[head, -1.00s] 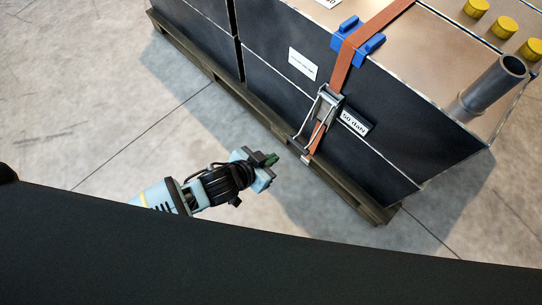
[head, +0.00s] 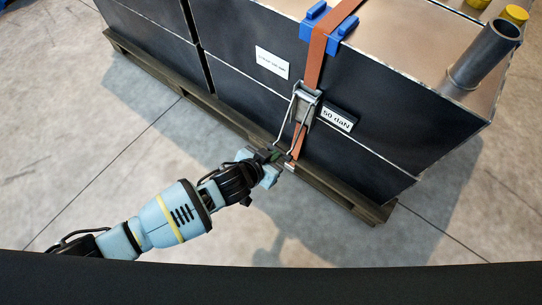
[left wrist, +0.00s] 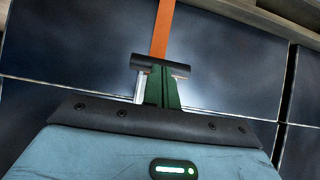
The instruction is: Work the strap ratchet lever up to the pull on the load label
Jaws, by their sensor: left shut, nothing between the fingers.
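The strap ratchet (head: 306,98) is a metal frame on an orange strap (head: 318,58) down the side of a dark crate. Its lever (head: 285,130) hangs downward and outward, ending in a dark crossbar. In the left wrist view the crossbar (left wrist: 148,63) lies across the green fingertips. The load label (head: 337,119), reading 50 daN, is just right of the ratchet. My left gripper (head: 274,156) is shut and empty at the lever's lower end; I cannot tell whether it touches the crossbar. My right gripper is not in view.
The dark crates (head: 375,145) stand on a wooden pallet (head: 345,194). A blue corner protector (head: 327,28) sits under the strap at the top edge. A grey pipe (head: 482,54) and yellow caps stand on top. A white label (head: 272,63) is left of the strap. The near floor is clear.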

